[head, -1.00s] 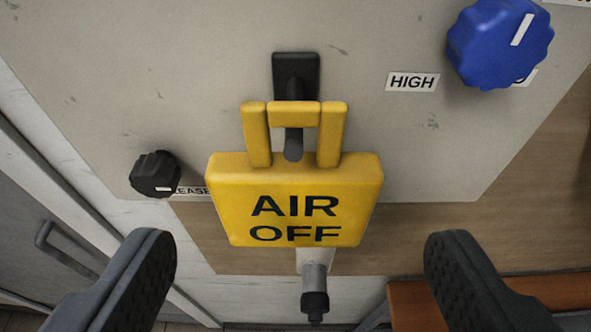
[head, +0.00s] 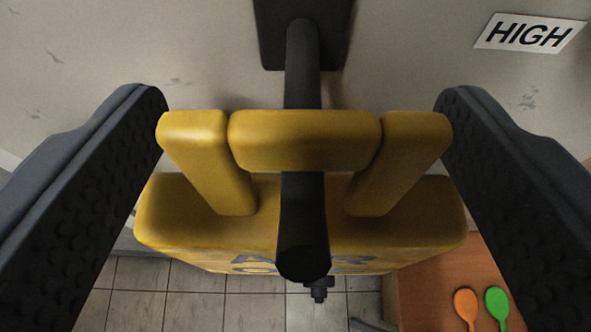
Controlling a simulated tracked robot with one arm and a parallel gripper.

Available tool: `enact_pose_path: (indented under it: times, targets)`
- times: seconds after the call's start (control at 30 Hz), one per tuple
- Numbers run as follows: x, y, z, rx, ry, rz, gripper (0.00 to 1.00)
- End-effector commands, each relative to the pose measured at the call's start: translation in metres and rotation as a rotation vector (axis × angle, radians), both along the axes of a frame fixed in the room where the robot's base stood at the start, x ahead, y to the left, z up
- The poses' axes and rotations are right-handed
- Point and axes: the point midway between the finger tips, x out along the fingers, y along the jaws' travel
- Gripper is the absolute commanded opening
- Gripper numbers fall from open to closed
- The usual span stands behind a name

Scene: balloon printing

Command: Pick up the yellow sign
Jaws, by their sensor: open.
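The yellow sign (head: 203,232) hangs by its handle (head: 305,140) on a black hook (head: 303,85) that sticks out from the panel. I look down on its top, so its dark lettering is mostly foreshortened. My gripper (head: 303,105) is open, with one dark ridged finger on each side of the handle. The fingertips are very close to the handle's left and right ends; I cannot tell whether they touch it. The hook's rod passes under the handle bar and its round end points towards me.
The grey panel (head: 150,45) with a HIGH label (head: 530,34) is right behind the sign. A dark nozzle (head: 319,288) shows below the sign. Tiled floor shows below.

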Motion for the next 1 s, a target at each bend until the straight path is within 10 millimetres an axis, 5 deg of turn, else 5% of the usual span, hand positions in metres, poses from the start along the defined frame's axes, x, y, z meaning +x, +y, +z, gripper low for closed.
enact_pose_path:
  times: [0.37,0.4,0.6,1.0]
  targets:
    - [0.016,-0.0006,-0.0065,0.0,-0.002,0.0,0.75]
    - [0.0159,-0.0006,-0.0065,0.0,-0.002,-0.001,0.72]
    - [0.0159,-0.0008,-0.0067,0.0,-0.001,-0.001,0.16]
    - [0.0144,-0.001,-0.0021,0.0,-0.002,-0.001,0.13]
